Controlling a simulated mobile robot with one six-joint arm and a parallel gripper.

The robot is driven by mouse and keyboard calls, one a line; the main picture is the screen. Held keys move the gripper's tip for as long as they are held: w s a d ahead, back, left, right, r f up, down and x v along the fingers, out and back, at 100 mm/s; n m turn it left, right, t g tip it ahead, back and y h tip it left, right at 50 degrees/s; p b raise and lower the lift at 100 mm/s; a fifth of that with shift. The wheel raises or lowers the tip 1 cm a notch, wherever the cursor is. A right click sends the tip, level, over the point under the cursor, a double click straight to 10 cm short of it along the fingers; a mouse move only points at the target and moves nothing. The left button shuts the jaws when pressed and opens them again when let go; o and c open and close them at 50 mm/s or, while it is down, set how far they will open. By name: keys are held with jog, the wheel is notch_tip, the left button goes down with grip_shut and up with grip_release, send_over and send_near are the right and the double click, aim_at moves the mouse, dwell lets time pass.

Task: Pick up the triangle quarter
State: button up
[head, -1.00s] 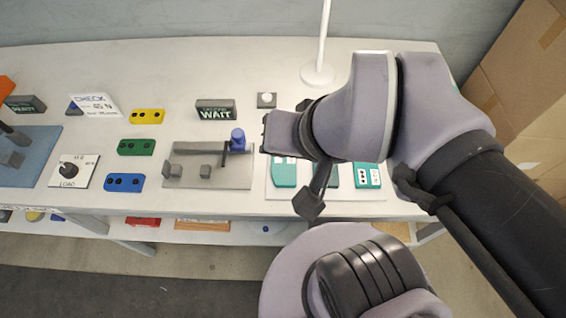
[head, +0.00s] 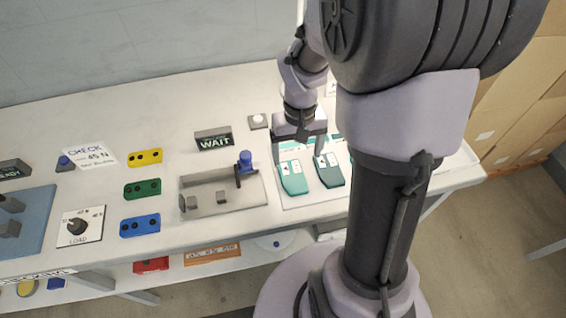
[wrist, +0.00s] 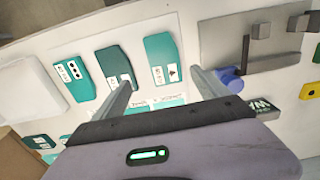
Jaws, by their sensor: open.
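The triangle quarter (wrist: 163,60) seems to be the teal piece whose white label carries a small dark triangle-like mark in the wrist view. It lies flat on a white sheet and shows as the leftmost teal piece (head: 293,178) in the head view. My gripper (wrist: 160,78) is open and empty, pointing down, with its fingers to either side of that piece's line in the wrist view. In the head view my gripper (head: 300,150) hangs over the back part of the sheet. The exact height above the pieces is hard to tell.
A darker teal piece (wrist: 117,70) lies beside it, then a dotted teal piece (wrist: 73,76). On the other side stands a grey fixture (head: 220,196) with a blue knob (head: 245,161). A WAIT sign (head: 213,139) and coloured blocks stand further left.

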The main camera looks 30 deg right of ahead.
aim_at(292, 176)
jog(key=f+b, duration=0.1)
jog(key=f, duration=0.2)
jog(key=f+b, duration=0.2)
jog(key=a+f+b, duration=0.1)
jog(key=f, duration=0.2)
jog(key=shift+f, duration=0.35)
jog(key=shift+r, duration=0.15)
jog(key=shift+c, duration=0.7)
jog(key=c, duration=1.3)
jog(key=shift+r, duration=0.15)
